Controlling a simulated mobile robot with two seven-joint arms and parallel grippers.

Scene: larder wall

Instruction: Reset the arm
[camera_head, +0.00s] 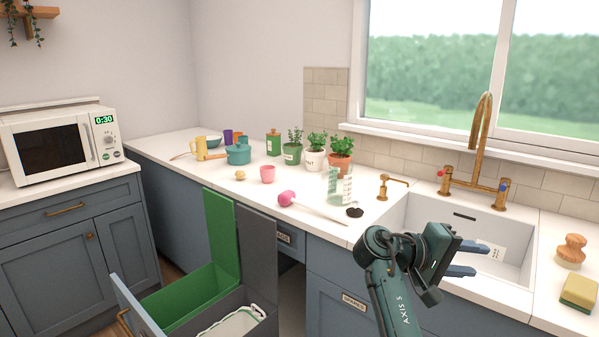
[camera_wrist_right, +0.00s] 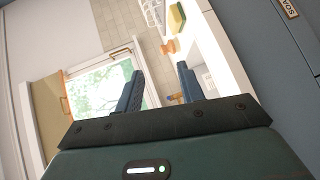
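My right arm rises from the bottom of the head view, in front of the counter beside the sink. Its right gripper (camera_head: 479,260) points to the right, in front of the sink basin in the picture. The two blue fingers stand apart with nothing between them. In the right wrist view the gripper (camera_wrist_right: 160,70) also shows its fingers spread and empty, with the window and counter tilted beyond. My left gripper is not in view.
The white sink (camera_head: 512,238) has a brass faucet (camera_head: 480,150). A sponge (camera_head: 579,292) and a wooden brush (camera_head: 571,250) lie to its right. Pots, cups and a pink-ended tool (camera_head: 288,198) stand or lie on the counter. A pulled-out bin drawer (camera_head: 140,307) juts out at lower left.

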